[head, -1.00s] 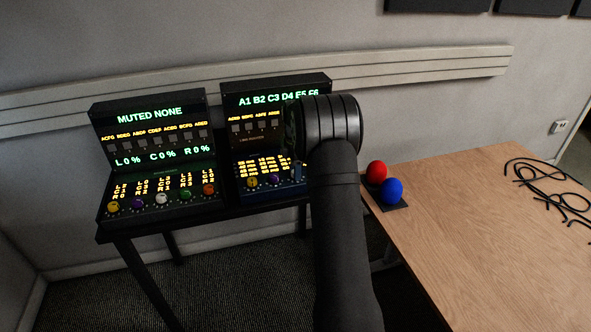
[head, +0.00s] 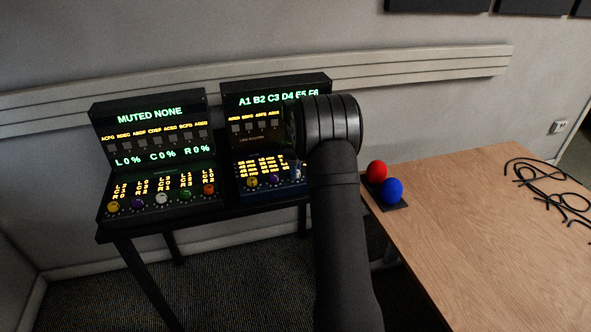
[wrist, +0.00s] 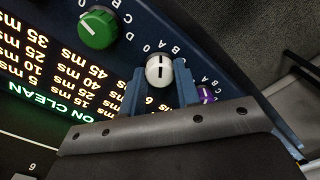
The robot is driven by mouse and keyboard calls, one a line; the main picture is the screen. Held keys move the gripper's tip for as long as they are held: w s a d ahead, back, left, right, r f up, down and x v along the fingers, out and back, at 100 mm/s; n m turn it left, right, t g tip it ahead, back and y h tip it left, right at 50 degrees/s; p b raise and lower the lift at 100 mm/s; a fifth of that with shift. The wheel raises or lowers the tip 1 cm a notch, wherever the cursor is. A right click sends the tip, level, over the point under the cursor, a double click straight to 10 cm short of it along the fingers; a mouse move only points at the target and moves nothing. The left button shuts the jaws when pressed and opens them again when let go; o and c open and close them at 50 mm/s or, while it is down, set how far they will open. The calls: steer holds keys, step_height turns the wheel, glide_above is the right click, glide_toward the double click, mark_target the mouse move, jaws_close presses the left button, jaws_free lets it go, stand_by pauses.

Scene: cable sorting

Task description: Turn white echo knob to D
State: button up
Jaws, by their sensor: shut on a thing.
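The white knob (wrist: 159,71) sits on the dark blue panel in the wrist view, with a dark pointer line running nearly up and down in the picture. In the head view the right-hand console (head: 228,97) is partly hidden by my arm, and the grip is too small to make out there.
A green knob (wrist: 97,28) and a partly hidden purple knob (wrist: 206,95) flank the white one. The left console (head: 101,116) has several coloured knobs. A wooden table (head: 450,245) at right holds a red ball (head: 377,171), a blue ball (head: 392,189) and black cables (head: 553,186).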

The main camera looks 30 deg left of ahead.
steer(key=m, duration=0.5)
steer(key=shift+m, duration=0.3)
steer(key=m, duration=1)
steer(key=shift+m, duration=0.4)
steer(key=m, duration=0.5)
steer(key=o, duration=1)
steer(key=shift+c, duration=0.2)
step_height(320, 180, up, 18)
steer(key=shift+f, duration=0.25)
